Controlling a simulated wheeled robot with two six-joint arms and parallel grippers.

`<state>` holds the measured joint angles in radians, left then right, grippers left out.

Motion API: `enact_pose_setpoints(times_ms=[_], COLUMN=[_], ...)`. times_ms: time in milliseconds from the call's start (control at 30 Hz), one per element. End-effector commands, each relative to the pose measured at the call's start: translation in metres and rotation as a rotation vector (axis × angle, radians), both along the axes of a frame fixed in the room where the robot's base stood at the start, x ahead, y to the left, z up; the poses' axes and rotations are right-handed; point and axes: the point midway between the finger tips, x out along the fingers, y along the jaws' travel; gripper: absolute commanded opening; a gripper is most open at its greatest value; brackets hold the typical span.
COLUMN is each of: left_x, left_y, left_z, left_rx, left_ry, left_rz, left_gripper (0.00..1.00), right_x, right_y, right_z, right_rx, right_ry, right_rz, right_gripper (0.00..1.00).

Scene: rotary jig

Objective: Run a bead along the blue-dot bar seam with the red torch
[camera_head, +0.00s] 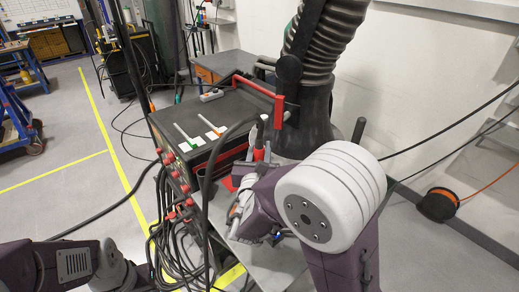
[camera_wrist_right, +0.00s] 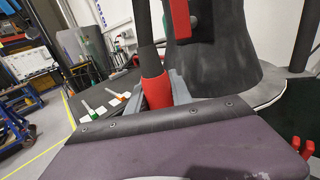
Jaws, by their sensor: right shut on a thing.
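The red torch (camera_head: 260,146) stands near the middle of the head view, beside the black box, with a dark hose curving from its top. In the right wrist view the red torch (camera_wrist_right: 156,90) is upright between the grey fingers of my right gripper (camera_wrist_right: 162,88). My right gripper (camera_head: 262,140) is shut on it; the arm's large white joint hides part of the area below. My left arm shows at the bottom left, but its gripper is outside the view. I cannot make out a blue-dot bar or its seam in either view.
A black box (camera_head: 228,112) carries two white plates with green and orange marks. A red bracket (camera_head: 262,92) and a ribbed extraction hose (camera_head: 318,45) stand behind. Cables hang at its left. A cable reel (camera_head: 437,205) lies on the floor at right.

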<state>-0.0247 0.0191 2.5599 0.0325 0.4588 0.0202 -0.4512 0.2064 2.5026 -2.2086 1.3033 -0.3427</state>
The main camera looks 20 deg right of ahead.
Motion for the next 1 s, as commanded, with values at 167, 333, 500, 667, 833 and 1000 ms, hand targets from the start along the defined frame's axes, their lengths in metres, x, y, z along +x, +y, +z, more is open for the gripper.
enact_pose_setpoints(times_ms=[167, 333, 500, 667, 833, 1000], left_x=[0.0, 0.0, 0.0, 0.0, 0.0, 0.0], left_y=[0.0, 0.0, 0.0, 0.0, 0.0, 0.0], left_z=[-0.019, -0.032, -0.044, -0.04, -0.041, -0.042], left_rx=[0.0, 0.0, 0.0, 0.0, 0.0, 0.0], left_ry=[0.0, 0.0, 0.0, 0.0, 0.0, 0.0], left_rz=[0.0, 0.0, 0.0, 0.0, 0.0, 0.0], left_gripper=[0.36, 0.36, 0.36, 0.36, 0.36, 0.36], right_x=[0.0, 0.0, 0.0, 0.012, 0.024, 0.039], right_y=[0.0, 0.0, 0.0, 0.004, 0.009, 0.014], right_z=[-0.016, -0.028, -0.039, -0.035, -0.035, -0.035], right_rx=[0.0, 0.0, 0.0, 0.001, 0.0, 0.0], right_ry=[-0.003, -0.002, -0.002, -0.003, -0.002, -0.002], right_rz=[0.0, 0.0, 0.0, 0.0, 0.0, -0.001], right_gripper=[0.0, 0.0, 0.0, 0.0, 0.0, 0.0])
